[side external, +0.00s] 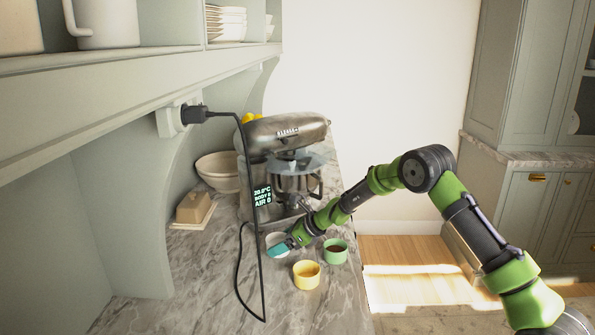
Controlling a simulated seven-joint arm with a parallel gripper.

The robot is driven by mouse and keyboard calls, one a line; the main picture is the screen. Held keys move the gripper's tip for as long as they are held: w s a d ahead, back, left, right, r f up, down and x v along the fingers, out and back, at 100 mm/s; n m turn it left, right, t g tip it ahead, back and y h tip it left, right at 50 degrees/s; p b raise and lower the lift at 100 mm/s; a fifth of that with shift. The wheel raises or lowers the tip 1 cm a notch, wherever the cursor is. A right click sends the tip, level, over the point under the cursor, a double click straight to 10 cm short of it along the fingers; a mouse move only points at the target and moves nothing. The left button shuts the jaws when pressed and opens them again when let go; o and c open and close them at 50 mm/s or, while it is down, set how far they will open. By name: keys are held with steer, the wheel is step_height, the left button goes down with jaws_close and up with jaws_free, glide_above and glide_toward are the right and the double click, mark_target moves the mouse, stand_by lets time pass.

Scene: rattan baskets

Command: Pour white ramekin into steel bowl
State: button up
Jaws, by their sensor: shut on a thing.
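The white ramekin (274,239) stands on the marble counter in front of the stand mixer, at the left of the other two ramekins. My gripper (281,248) is at its near right side, shut on it. The fingers partly hide the ramekin, and its contents cannot be made out. The steel bowl (298,184) sits in the stand mixer under the mixer head, behind and above the ramekin. A pale shield covers the bowl's top rim, so its inside is hidden.
A yellow ramekin (306,275) and a green ramekin (336,251) stand close to my gripper. The mixer (285,131) has a black cable hanging in front. A butter dish (194,208) and a cream bowl (217,172) stand left. A shelf (140,95) overhangs the counter.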

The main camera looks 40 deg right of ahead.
steer(key=shift+r, duration=1.9)
